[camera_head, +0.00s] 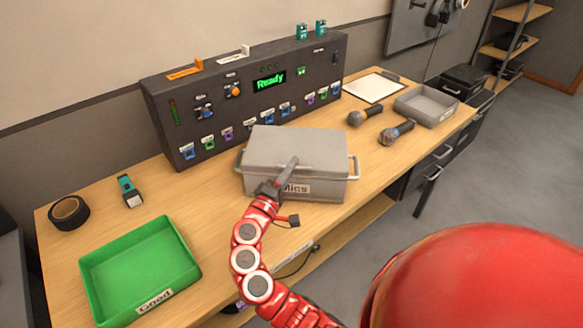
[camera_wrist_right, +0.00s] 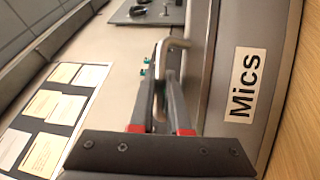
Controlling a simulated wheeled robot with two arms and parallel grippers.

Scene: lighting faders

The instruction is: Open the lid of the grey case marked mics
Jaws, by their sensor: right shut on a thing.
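The grey case marked Mics (camera_head: 325,189) stands near the front edge of the wooden table, below the control panel. Its lid (camera_head: 320,145) looks down on the box in the head view. The label also shows sideways on the case in the right wrist view (camera_wrist_right: 244,85). My right gripper (camera_head: 291,164) reaches over the front of the case. In the right wrist view its fingers (camera_wrist_right: 166,75) are shut on a bent metal handle (camera_wrist_right: 173,43) at the lid. The gripper hides part of the case front. My left gripper is not in view.
A control panel (camera_head: 190,105) showing "Ready" stands behind the case. A green tray (camera_head: 110,258) marked Good is at front left, with black tape (camera_head: 69,213) beyond it. Microphones (camera_head: 396,133) and a grey tray (camera_head: 425,104) lie to the right. Some bare tabletop lies left of the case.

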